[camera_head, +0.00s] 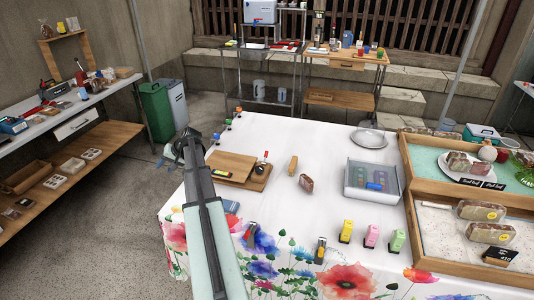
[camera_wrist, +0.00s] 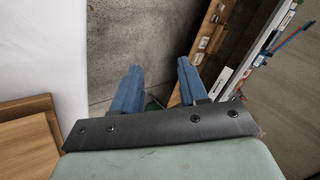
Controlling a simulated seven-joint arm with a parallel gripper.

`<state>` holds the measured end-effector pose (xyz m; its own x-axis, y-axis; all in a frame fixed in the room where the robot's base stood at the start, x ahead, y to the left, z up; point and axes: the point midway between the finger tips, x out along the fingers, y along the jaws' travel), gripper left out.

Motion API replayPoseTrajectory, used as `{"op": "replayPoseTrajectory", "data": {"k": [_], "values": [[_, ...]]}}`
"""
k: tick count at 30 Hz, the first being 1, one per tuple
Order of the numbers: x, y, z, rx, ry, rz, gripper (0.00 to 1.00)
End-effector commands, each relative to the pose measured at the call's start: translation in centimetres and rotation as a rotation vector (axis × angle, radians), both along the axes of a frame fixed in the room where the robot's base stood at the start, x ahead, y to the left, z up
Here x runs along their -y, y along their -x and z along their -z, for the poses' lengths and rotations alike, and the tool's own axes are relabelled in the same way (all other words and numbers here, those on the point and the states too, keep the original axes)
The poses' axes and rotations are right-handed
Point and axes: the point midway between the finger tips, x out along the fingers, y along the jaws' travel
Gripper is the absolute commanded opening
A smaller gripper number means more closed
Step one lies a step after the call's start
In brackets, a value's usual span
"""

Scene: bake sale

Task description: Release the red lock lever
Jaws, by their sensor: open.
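My gripper (camera_head: 167,164) is in the head view, in the air off the left side of the cloth-covered table. In the wrist view its two blue fingers (camera_wrist: 158,75) stand apart with nothing between them, above the grey floor. A small part with a red tip (camera_head: 266,154) sits at the right edge of a wooden board (camera_head: 233,165) on the table, to the right of my gripper. It may be the red lock lever; it is too small to tell its position. The board's corner also shows at the left of the wrist view (camera_wrist: 25,145).
A clear-lidded box (camera_head: 372,180), a bread piece (camera_head: 306,183) and several coloured clips stand on the table (camera_head: 290,215). Wooden trays (camera_head: 430,185) are at the right. A green bin (camera_head: 156,110) and a shelf unit (camera_head: 75,145) stand at the left. Open floor lies between shelf and table.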

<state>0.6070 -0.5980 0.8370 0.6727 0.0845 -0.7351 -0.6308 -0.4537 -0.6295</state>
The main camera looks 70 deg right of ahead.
Motion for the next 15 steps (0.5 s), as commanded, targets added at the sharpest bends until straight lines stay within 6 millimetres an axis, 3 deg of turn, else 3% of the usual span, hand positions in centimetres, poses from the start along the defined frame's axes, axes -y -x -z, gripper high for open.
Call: {"op": "replayPoseTrajectory", "data": {"k": [1,6,15], "values": [[2.3,1.8,-1.1,0.007,0.011,0.025,0.43],[7.9,8.4,-3.3,0.003,0.041,0.089,0.43],[15.2,22.1,-5.5,-0.046,0.086,0.189,0.43]]}}
